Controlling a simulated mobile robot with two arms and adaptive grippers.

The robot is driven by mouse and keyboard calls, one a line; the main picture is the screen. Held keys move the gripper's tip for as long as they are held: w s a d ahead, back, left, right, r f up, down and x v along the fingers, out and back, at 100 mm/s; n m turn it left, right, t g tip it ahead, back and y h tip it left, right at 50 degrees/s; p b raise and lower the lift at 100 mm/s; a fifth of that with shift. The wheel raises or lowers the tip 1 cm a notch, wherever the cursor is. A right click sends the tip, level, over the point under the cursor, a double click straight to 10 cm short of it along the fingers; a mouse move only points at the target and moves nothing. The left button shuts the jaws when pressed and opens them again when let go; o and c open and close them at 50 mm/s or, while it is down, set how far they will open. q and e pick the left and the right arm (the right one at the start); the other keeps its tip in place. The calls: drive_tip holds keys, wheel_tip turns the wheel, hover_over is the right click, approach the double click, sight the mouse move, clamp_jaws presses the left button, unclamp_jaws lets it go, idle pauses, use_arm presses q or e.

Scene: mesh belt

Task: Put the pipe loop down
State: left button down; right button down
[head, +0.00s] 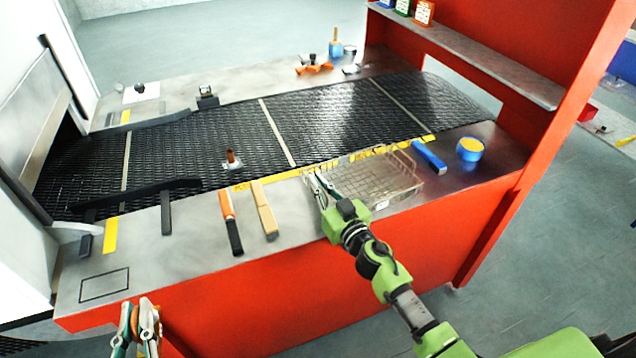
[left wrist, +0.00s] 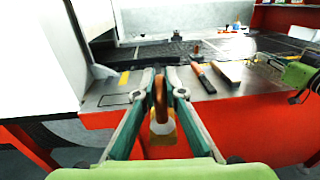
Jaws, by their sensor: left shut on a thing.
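My left gripper (head: 137,308) is at the bottom left of the head view, in front of the counter's red front panel. In the left wrist view the left gripper (left wrist: 160,80) is shut on the copper-brown pipe loop (left wrist: 159,105), which hangs between the fingers. In the head view only a sliver of the loop shows between them. A black outlined rectangle (head: 104,285) is on the counter's left end, beyond the left gripper, and is empty. My right gripper (head: 315,178) is at the left side of a wire basket (head: 375,180), its fingers apart.
The steel counter holds an orange-handled tool (head: 228,210), a wooden block (head: 264,208), a blue-handled tool (head: 429,157) and a blue-yellow tin (head: 470,149). A small copper fitting (head: 231,158) stands on the black mesh belt (head: 340,125). A black bracket (head: 166,212) reaches onto the counter.

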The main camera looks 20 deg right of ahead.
use_arm(q)
drive_tip(key=shift+r, duration=0.1)
idle(0.5)
drive_tip(key=w+f+y, duration=0.2)
drive_tip(key=w+f, duration=0.2)
drive_tip(key=w, duration=0.9)
drive_tip(key=w+d+r, duration=0.2)
drive_tip(key=w+d, duration=0.1)
drive_tip(key=w, duration=0.5)
drive_tip(key=w+d+r, duration=0.2)
drive_tip(key=w+d, duration=0.1)
drive_tip(key=w, duration=0.5)
hover_over(198, 232)
drive_tip(key=shift+n+h, duration=0.4)
drive_tip(key=shift+w+f, duration=0.15)
drive_tip(key=shift+f, duration=4.65)
drive_tip(key=c, duration=2.5)
unclamp_jaws()
drive_tip(key=shift+f, duration=0.25)
drive_tip(key=o, duration=0.4)
drive_tip(key=shift+r, duration=0.1)
